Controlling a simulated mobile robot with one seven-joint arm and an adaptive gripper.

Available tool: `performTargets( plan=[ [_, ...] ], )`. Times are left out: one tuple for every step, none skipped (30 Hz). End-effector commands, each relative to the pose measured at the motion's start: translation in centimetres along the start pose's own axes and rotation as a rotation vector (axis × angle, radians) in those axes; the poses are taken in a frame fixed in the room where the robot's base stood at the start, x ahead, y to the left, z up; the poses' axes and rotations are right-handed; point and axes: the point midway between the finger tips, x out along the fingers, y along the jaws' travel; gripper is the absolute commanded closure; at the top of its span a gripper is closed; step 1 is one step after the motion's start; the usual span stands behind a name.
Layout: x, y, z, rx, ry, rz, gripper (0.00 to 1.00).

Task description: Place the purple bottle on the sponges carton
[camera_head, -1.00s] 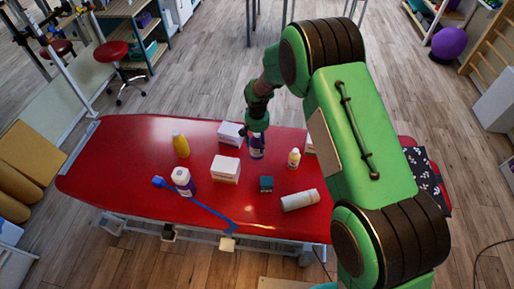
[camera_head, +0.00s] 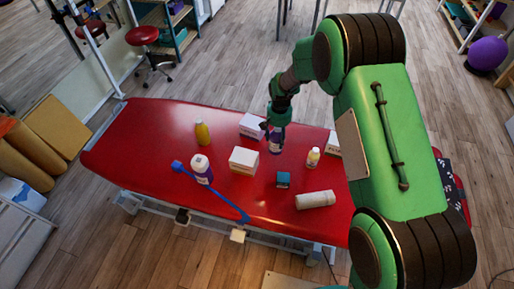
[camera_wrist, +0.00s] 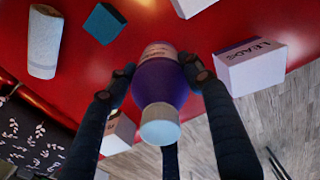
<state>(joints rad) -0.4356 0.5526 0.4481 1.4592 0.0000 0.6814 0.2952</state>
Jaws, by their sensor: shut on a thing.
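The purple bottle (camera_wrist: 162,84), with a pale cap and a label, is between the two fingers of my gripper (camera_wrist: 160,75) in the wrist view. My gripper is shut on it. In the head view the held purple bottle (camera_head: 275,145) is below my gripper (camera_head: 276,128), over the red table's far half; I cannot tell whether it touches the table. White cartons stand at the back (camera_head: 252,126), in the middle (camera_head: 243,160) and, partly behind my arm, at the right (camera_head: 334,146). I cannot read which is the sponges carton. One carton (camera_wrist: 250,68) in the wrist view reads "LEADS".
The table's left end is clear.

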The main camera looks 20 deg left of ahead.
Motion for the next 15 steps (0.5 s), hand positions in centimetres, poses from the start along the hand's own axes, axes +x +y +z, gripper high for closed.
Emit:
performTargets(
  plan=[
    [-0.4, -0.4, 0.5, -0.002, 0.001, 0.0, 1.0],
    [-0.5, -0.6, 0.8, -0.003, 0.001, 0.0, 1.0],
    [-0.7, -0.9, 1.4, -0.004, 0.0, 0.0, 1.0],
    [-0.8, -1.2, 1.9, -0.005, 0.0, 0.0, 1.0],
    [-1.0, -1.5, 2.4, -0.005, 0.0, 0.0, 1.0],
    [-1.3, -1.9, 3.1, -0.005, 0.001, 0.0, 1.0],
    [-1.5, -2.2, 3.7, -0.006, 0.001, -0.001, 1.0],
    [-1.7, -2.5, 4.4, -0.008, 0.001, -0.001, 1.0],
    [-2.0, -3.0, 5.3, -0.008, 0.001, 0.0, 1.0],
    [-2.2, -3.3, 6.0, -0.008, 0.0, 0.0, 1.0],
    [-2.4, -3.6, 6.8, -0.009, 0.001, 0.0, 1.0],
    [-2.7, -4.1, 7.9, -0.011, 0.001, -0.001, 1.0],
    [-2.9, -4.4, 8.7, -0.01, 0.001, -0.001, 1.0],
    [-3.1, -4.7, 9.5, -0.01, 0.001, -0.001, 1.0],
    [-3.4, -5.1, 10.6, -0.012, 0.0, -0.001, 1.0]
  ],
)
